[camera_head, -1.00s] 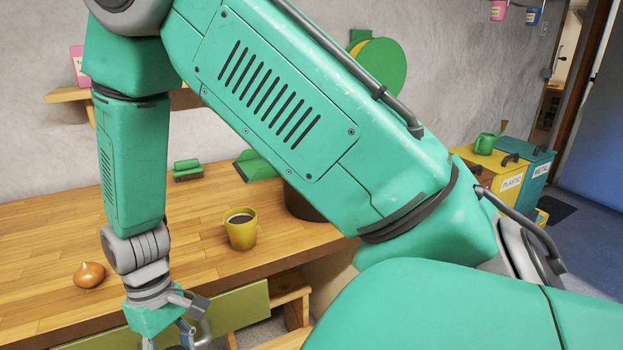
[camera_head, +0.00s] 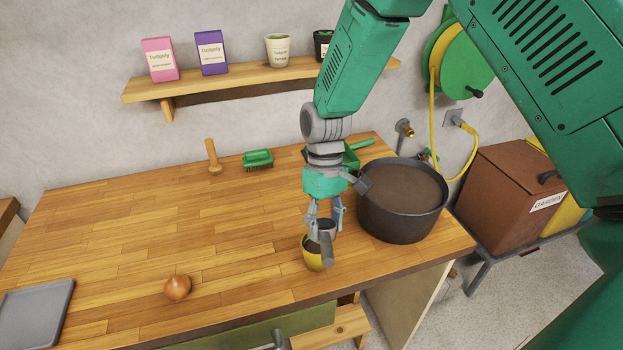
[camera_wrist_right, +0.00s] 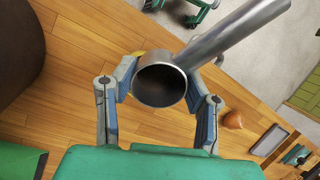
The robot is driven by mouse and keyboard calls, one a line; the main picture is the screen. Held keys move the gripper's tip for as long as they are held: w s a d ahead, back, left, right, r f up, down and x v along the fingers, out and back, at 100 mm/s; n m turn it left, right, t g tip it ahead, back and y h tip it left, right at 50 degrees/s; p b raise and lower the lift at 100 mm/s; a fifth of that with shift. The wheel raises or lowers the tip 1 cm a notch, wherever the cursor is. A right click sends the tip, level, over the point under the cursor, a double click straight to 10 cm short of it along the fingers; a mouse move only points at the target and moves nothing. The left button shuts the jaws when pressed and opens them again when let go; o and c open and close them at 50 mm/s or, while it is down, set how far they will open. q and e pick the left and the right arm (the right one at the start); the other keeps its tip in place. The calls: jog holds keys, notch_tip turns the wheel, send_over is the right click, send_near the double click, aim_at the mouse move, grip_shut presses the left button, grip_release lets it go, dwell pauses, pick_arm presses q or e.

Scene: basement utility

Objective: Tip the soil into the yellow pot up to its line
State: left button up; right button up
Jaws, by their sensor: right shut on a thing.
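The yellow pot (camera_head: 314,260) stands near the worktop's front right edge, partly hidden by my right gripper (camera_head: 326,222). That gripper is shut on a metal scoop (camera_head: 327,250) with a round cup and a straight handle, held at the pot. In the right wrist view, the scoop's cup (camera_wrist_right: 160,86) sits between the fingers, its inside dark; I cannot tell how much soil is in it. Only a sliver of the yellow pot shows behind it. The pot's line and soil level are hidden. A large dark tub (camera_head: 400,225) of brown soil (camera_head: 402,187) stands just right of the gripper. My left gripper is not in view.
An onion (camera_head: 177,287) and a grey tray (camera_head: 37,310) lie on the worktop (camera_head: 130,235) to the left. A green brush (camera_head: 258,158) and a wooden tool (camera_head: 213,158) are at the back. A shelf (camera_head: 230,88) hangs above. The worktop's middle is clear.

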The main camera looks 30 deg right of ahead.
jog(key=shift+w+r, duration=0.4)
jog(key=shift+r, duration=0.15)
jog(key=shift+w+a+r, duration=0.15)
jog(key=shift+a, duration=0.2)
jog(key=shift+a+r+t+h, duration=0.15)
jog(key=shift+a+t+h, duration=0.15)
jog(key=shift+s+a+r+m+t+h, duration=0.3)
jog(key=shift+s+a+r+t, duration=0.15)
jog(key=shift+t, duration=0.25)
jog(key=shift+a+b, duration=0.2)
jog(key=shift+b, duration=0.3)
jog(key=shift+s+d+r+t, duration=0.1)
jog(key=shift+r+t, duration=0.05)
jog(key=shift+t, duration=0.15)
jog(key=shift+d+f+h+b, duration=0.3)
jog(key=shift+d+f+b, duration=0.05)
jog(key=shift+d+b, duration=0.1)
jog(key=shift+d+f+t+b, duration=0.25)
jog(key=shift+f+t+b, duration=0.1)
jog(key=shift+f, duration=0.45)
jog(key=shift+a+r, duration=0.15)
jog(key=shift+a, duration=0.55)
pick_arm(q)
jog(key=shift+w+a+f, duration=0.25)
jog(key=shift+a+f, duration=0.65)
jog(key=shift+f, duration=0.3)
